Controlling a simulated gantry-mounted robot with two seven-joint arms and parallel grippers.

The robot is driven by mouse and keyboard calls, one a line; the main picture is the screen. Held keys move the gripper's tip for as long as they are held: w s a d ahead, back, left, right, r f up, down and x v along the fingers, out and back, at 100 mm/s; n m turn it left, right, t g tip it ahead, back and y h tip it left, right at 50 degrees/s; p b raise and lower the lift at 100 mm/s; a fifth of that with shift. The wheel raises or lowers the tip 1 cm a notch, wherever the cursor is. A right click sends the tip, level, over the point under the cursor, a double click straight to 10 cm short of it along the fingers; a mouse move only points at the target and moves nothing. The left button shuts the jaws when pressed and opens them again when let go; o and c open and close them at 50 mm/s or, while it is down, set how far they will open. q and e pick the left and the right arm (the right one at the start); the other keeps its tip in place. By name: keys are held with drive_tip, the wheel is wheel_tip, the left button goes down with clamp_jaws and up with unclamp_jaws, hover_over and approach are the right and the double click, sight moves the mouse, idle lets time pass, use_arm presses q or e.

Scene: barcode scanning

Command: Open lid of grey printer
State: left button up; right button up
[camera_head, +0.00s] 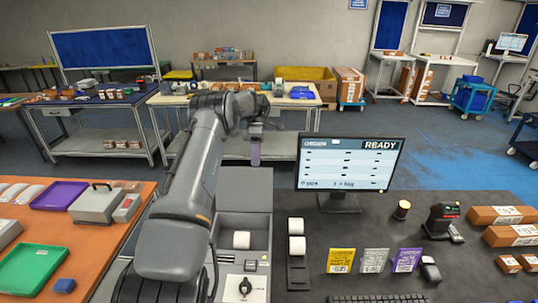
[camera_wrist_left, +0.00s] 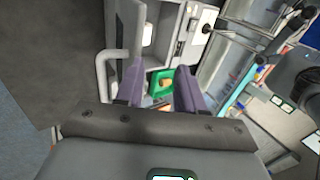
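The grey printer (camera_head: 262,240) stands in the middle foreground of the head view. Its inside shows with a white roll (camera_head: 241,239), and a flat grey panel (camera_head: 250,190), which looks like its lid, is raised behind the roll. My left gripper (camera_head: 255,150) is above and behind that panel, fingers pointing down. In the left wrist view its two purple fingers (camera_wrist_left: 158,85) are apart with nothing held between them. A pale bar-like loop (camera_wrist_left: 103,70) shows beside the left finger there; I cannot tell whether they touch. My right gripper is not in view.
A monitor (camera_head: 349,163) reading READY stands right of the printer. White rolls (camera_head: 296,235), colored packets (camera_head: 340,261), a scanner (camera_head: 441,217) and boxes (camera_head: 497,215) are on the dark table. The orange table (camera_head: 99,250) at left holds purple and green trays (camera_head: 30,267).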

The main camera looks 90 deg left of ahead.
use_arm(q)
drive_tip(key=w+d+r, duration=0.3)
drive_tip(key=w, duration=0.1)
drive_tip(key=shift+d, duration=0.2)
idle(0.3)
